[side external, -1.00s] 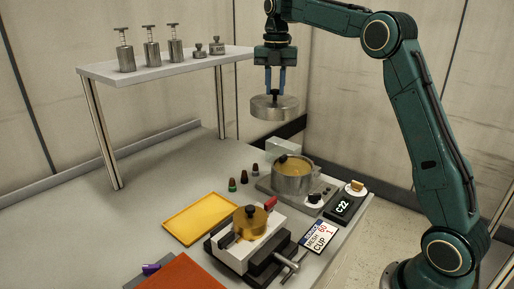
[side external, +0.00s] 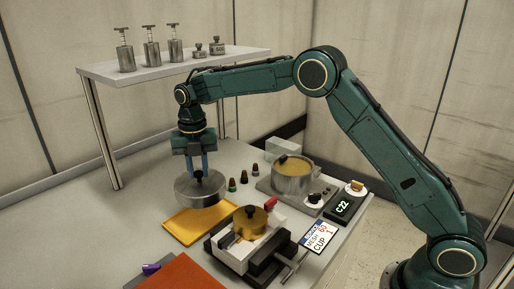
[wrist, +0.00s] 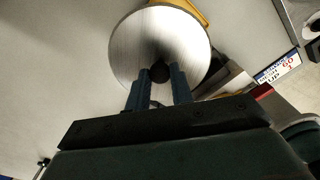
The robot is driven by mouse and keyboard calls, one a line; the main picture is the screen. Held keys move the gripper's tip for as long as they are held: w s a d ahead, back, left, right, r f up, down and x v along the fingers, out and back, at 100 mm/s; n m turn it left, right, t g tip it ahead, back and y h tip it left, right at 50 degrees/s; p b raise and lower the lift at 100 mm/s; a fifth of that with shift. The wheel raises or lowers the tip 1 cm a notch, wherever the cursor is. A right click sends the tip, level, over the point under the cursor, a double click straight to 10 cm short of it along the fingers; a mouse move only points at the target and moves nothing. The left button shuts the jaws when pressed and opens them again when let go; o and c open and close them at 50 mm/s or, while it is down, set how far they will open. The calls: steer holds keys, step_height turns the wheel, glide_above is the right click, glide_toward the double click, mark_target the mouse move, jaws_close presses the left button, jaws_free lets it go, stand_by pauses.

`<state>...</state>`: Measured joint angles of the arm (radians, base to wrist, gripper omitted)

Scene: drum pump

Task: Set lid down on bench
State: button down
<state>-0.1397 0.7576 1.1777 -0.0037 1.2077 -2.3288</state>
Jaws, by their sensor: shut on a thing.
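The lid (side external: 201,191) is a round silver metal disc with a small dark knob in its centre. My gripper (side external: 199,174) is shut on that knob and holds the lid roughly level, low near the yellow tray. In the wrist view the lid (wrist: 185,50) fills the upper middle, with the blue fingers of my gripper (wrist: 160,75) on either side of the dark knob. The bench (side external: 100,220) is grey. I cannot tell whether the lid touches anything below; in the side view it covers the back left part of the tray.
The yellow tray (side external: 180,228) lies under or in front of the lid. A vice (side external: 250,250) holding a brass cup (side external: 250,217) stands to the right. Small dark-tipped bottles (side external: 244,176) and an open pot (side external: 292,182) are behind right. The bench's left side is clear.

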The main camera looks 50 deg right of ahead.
mark_target(197, 183)
steer(key=shift+a+f, duration=0.3)
steer(key=shift+a, duration=0.2)
steer(key=shift+f, duration=0.1)
steer(key=shift+f, duration=1.3)
steer(key=shift+f, duration=2)
stand_by(2.4)
jaws_free()
stand_by(0.7)
steer(key=shift+r, duration=0.15)
